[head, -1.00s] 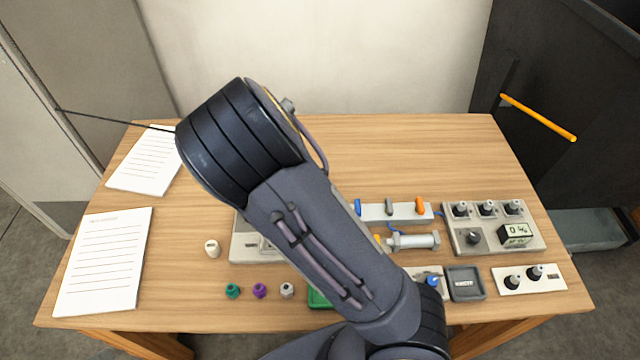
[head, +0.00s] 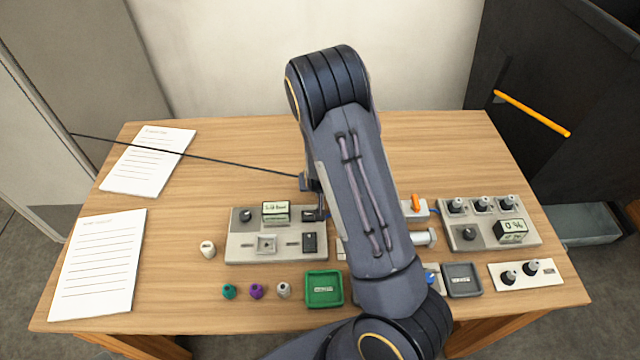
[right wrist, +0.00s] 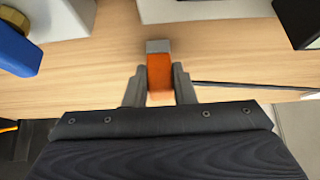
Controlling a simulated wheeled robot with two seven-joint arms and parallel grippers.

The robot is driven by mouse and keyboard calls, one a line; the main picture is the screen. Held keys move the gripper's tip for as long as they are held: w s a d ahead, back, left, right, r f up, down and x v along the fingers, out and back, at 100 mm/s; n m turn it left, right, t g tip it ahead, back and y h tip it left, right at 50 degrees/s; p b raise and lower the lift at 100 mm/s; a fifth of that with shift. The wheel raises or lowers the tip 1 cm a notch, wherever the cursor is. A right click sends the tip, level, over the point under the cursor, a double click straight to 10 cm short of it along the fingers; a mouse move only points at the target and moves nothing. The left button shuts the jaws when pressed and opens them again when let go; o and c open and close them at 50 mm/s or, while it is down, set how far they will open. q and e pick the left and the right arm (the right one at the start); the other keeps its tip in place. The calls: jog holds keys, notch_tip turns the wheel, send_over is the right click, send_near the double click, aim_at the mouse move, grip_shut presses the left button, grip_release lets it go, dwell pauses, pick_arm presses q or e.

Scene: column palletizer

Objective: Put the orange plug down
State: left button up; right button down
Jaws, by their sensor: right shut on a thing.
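My right gripper (right wrist: 159,80) is shut on the orange plug (right wrist: 159,70) in the right wrist view. The plug is a short orange block with a grey end that points away from the gripper, above the wooden table (right wrist: 90,62). In the head view my right arm crosses the middle of the scene. It hides the plug and most of the gripper, and only dark parts show beside the arm. My left gripper is in neither view.
A grey panel (head: 240,256) with a square socket, a green tray (head: 324,304) and a grey tray (head: 462,265) stand on the table. A thin black cable (head: 200,156) runs from the left toward the gripper.

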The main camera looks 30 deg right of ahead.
jog(key=shift+f, duration=0.15)
jog(key=c, duration=1.2)
grip_release()
